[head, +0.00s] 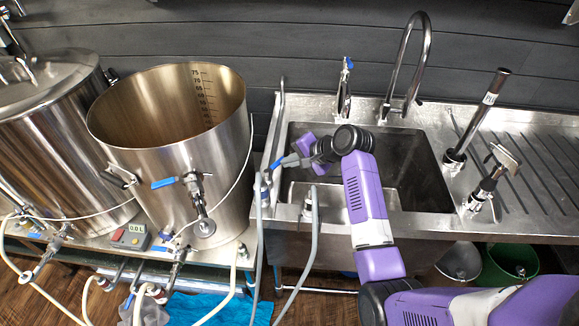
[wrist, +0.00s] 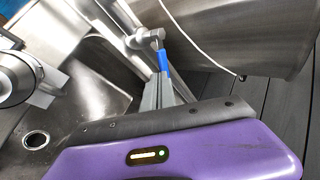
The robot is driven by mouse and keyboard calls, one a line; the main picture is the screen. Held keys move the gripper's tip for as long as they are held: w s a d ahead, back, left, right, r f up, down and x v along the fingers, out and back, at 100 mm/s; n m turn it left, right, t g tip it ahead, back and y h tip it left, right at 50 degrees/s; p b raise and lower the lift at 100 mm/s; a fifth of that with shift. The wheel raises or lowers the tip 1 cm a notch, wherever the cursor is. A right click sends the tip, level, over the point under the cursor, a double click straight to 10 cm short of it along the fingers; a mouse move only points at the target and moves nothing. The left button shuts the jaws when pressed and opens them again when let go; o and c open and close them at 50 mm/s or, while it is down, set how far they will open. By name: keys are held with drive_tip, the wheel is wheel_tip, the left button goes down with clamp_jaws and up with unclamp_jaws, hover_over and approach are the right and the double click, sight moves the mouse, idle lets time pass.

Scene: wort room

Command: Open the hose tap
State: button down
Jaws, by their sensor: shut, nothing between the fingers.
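The hose tap (head: 267,178) stands at the left rim of the sink, with a grey hose hanging below it. Its blue lever (head: 276,164) shows just left of my gripper (head: 290,160). In the wrist view the metal tap body (wrist: 147,40) is above centre, and the blue lever (wrist: 164,62) points down toward my grey fingers (wrist: 160,82). My gripper is shut and empty, its tips at or very close to the lever. I cannot tell whether they touch it. The fingers partly hide the lever's lower end.
A large open kettle (head: 150,137) with a blue-handled valve (head: 165,182) stands left of the tap. The sink basin (head: 405,170) lies under my arm. A tall faucet (head: 427,55) and a smaller blue-topped tap (head: 345,85) stand behind it. The drainboard (head: 530,150) is at right.

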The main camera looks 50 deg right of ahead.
sight(281, 158)
drive_tip(key=w+n+y, duration=0.1)
drive_tip(key=n+y, duration=0.1)
drive_tip(key=w+n+g+y, duration=0.1)
drive_tip(key=w+n, duration=0.1)
drive_tip(key=shift+d+n+y+b, duration=0.3)
drive_tip(key=shift+d+n+y, duration=0.1)
drive_tip(key=shift+w, duration=0.45)
